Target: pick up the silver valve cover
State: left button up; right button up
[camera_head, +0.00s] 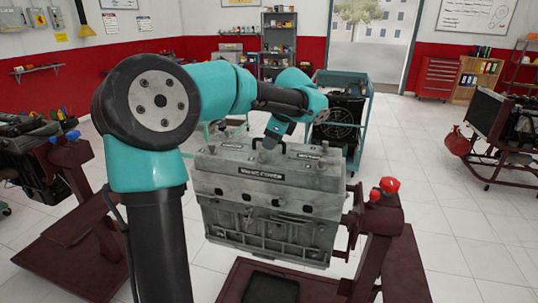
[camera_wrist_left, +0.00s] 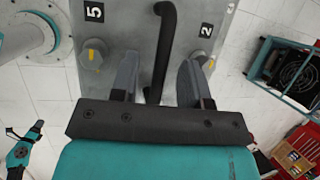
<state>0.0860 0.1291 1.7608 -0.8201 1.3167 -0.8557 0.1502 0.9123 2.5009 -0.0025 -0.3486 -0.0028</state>
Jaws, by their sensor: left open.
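The silver valve cover (camera_head: 250,175) is a grey slab lying on top of the engine in the head view, with a dark label on its front. In the left wrist view its grey top (camera_wrist_left: 115,20) carries a black bar handle (camera_wrist_left: 165,40) and yellow-marked bolts near labels 5 and 2. My left gripper (camera_head: 268,142) points down at the cover's top. In the left wrist view its two fingers (camera_wrist_left: 158,80) stand open, one on each side of the handle; contact cannot be told. My right arm (camera_wrist_left: 25,148) shows small at the lower left there; its finger state is unclear.
The engine block (camera_head: 270,215) hangs on a dark red stand (camera_head: 385,245) with red knobs. Another stand (camera_head: 70,245) is at the left. A teal trolley (camera_head: 345,80) stands behind.

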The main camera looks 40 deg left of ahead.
pick_arm(q)
jog(key=shift+a+f, duration=0.3)
jog(key=shift+f, duration=0.3)
jog(key=shift+c, duration=0.3)
grip_shut()
jog(key=shift+r, duration=0.1)
dwell(0.9)
